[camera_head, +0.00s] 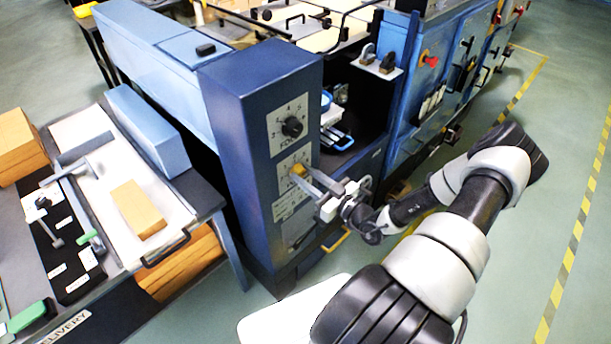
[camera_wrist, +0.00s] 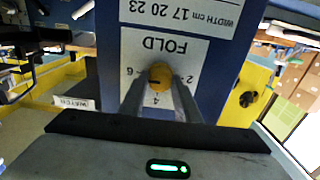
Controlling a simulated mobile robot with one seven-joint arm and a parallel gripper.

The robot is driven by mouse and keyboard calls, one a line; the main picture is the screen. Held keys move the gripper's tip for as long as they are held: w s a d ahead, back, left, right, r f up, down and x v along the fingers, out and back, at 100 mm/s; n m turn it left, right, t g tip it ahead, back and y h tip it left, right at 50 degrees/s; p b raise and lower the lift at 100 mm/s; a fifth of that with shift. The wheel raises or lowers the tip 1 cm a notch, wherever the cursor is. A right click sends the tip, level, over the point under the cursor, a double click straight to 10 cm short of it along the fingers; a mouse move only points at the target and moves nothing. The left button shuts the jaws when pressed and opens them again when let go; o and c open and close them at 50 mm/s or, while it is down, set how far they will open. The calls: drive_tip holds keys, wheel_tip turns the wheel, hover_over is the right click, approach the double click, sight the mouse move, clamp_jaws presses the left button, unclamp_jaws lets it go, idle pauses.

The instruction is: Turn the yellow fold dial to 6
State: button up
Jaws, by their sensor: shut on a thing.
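The yellow fold dial (camera_head: 298,170) sits on a white plate on the front of the dark blue machine column. It also shows in the wrist view (camera_wrist: 160,76), where the plate is upside down with FOLD above the dial, 6 to its left, 4 below and 2 to its right. A dark mark shows on the dial's left part; I cannot tell exactly which number it points to. My gripper (camera_head: 308,177) is at the dial, and its two fingers (camera_wrist: 160,92) are shut on the dial's sides. The fingers hide part of the plate.
A black dial (camera_head: 292,127) on a numbered plate is above the yellow one. A white plate (camera_head: 290,206) is below it. A side table (camera_head: 100,190) with a brown block (camera_head: 138,208) stands at the left. Open floor (camera_head: 520,240) lies to the right.

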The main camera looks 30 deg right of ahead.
drive_tip(key=o, duration=1)
drive_tip(key=shift+w+r, duration=0.1)
drive_tip(key=shift+w, duration=0.05)
drive_tip(key=shift+o, duration=0.2)
drive_tip(key=b+v, duration=0.2)
drive_tip(key=v, duration=1.5)
drive_tip(key=shift+s, duration=0.2)
